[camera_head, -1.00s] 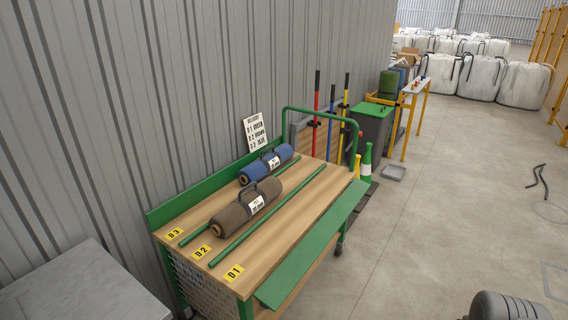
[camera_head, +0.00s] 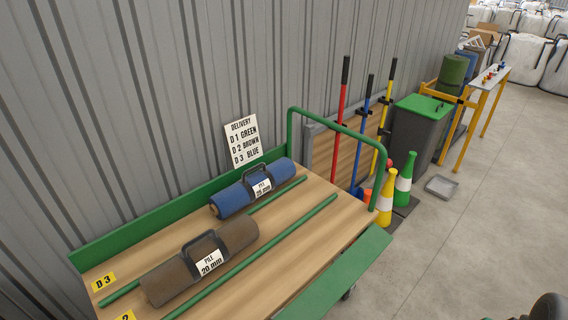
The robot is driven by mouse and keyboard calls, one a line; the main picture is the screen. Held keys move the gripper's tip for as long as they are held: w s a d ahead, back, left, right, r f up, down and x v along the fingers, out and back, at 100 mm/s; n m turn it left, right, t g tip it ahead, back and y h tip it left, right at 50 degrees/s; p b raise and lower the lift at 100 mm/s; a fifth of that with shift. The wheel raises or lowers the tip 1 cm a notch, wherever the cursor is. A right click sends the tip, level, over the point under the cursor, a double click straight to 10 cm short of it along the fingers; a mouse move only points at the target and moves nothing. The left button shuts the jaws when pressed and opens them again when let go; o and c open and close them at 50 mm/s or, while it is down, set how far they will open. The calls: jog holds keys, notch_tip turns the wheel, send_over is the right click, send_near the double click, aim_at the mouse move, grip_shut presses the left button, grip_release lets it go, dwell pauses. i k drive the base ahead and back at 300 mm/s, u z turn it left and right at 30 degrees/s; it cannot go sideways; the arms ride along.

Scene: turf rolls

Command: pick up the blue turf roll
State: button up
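The blue turf roll (camera_head: 235,198) lies on the wooden trolley top (camera_head: 285,240), in the back lane against the green back rail. It has a dark carrying handle and a white label, partly readable as "PILE" and a mm figure. A brown turf roll (camera_head: 170,282) labelled "PILE 20 mm" lies nearer, in the middle lane between two green divider bars. A dark rounded part at the bottom right edge (camera_head: 550,308) may be part of my arm; my gripper's fingers do not show.
A sign (camera_head: 243,139) lists D1 green, D2 brown, D3 blue. A green hoop handle (camera_head: 376,160) rises at the trolley's far end. Beyond stand long-handled tools, a yellow cone (camera_head: 386,190), a green cone (camera_head: 404,178) and a grey bin (camera_head: 412,125).

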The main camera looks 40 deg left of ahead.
aim_at(222, 204)
jog(key=i, duration=1.75)
jog(key=u, duration=5.2)
